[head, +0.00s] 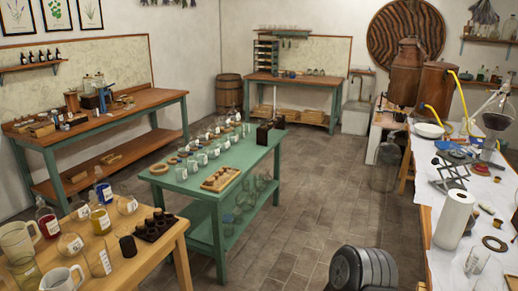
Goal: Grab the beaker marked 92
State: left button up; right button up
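Several small glass beakers with white labels (202,158) stand in rows on the green table (262,150) in the middle of the head view. The marks on these labels are too small to read, so I cannot tell which one is marked 92. Neither of my grippers shows in this view.
The wooden table (128,272) also bears bottles, a jug (18,240) and a dark rack (156,226). A white-covered table (440,215) with a paper roll (453,219) stands right. Open tiled floor (315,190) lies between. A dark rounded object fills the bottom centre-right.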

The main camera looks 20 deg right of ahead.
aim_at(478, 257)
jog(key=i+l+z, duration=0.25)
jog(key=i+z, duration=0.2)
jog(key=i, duration=0.25)
jog(key=i+z, duration=0.45)
jog(key=i, duration=0.3)
jog(key=i+j+z, duration=0.2)
jog(key=i+z, duration=0.2)
jog(key=i, duration=0.3)
jog(key=i+u, duration=0.1)
jog(key=i, duration=1.55)
jog(key=l+z, duration=0.1)
jog(key=z, duration=4.9)
